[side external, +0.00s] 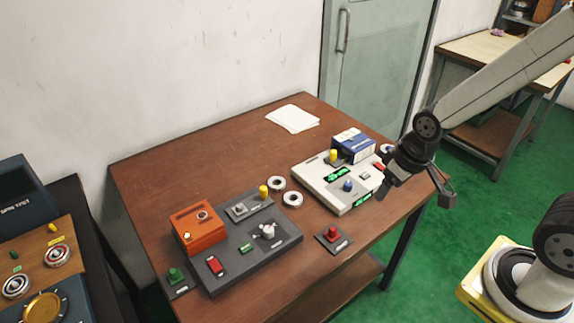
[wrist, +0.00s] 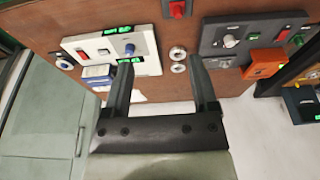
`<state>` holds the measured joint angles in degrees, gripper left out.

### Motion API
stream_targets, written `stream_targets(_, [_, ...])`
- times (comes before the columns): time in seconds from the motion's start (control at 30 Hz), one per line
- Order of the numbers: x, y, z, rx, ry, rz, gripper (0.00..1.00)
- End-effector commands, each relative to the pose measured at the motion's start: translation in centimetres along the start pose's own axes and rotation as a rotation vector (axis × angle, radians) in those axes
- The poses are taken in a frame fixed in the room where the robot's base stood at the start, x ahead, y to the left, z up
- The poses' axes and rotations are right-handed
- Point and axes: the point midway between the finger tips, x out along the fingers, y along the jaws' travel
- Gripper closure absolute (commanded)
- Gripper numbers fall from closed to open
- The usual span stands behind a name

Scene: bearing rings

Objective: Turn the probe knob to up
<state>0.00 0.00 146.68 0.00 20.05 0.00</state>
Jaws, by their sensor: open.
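A white panel (side external: 338,200) on the table carries a blue knob (side external: 347,186), a yellow knob (side external: 333,156) and green displays. The blue knob also shows in the wrist view (wrist: 129,49). A dark grey panel (side external: 230,278) carries a pale knob with a handle (side external: 268,231), also in the wrist view (wrist: 230,41). Labels are too small to read, so I cannot tell which knob is the probe knob. My gripper (side external: 381,190) is above the white panel's right side; in the wrist view (wrist: 160,64) its fingers are wide apart with nothing between them.
Two white bearing rings (side external: 292,199) lie between the panels. A blue box (side external: 353,146) stands at the white panel's back. A red button box (side external: 333,240) is near the front edge. The table's back left is clear.

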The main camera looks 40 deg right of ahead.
Motion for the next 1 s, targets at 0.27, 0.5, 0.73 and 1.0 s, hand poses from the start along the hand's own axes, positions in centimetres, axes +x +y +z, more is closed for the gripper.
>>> stream_targets(0.27, [0.3, 0.3, -0.9, 0.037, -0.011, 0.003, 0.25])
stream_targets(0.5, [1.9, 1.4, -4.3, 0.184, -0.049, 0.015, 0.25])
stream_targets(0.73, [4.6, 3.3, -8.4, 0.389, -0.101, 0.038, 0.25])
stream_targets(1.0, [8.7, 6.0, -12.4, 0.634, -0.158, 0.075, 0.25])
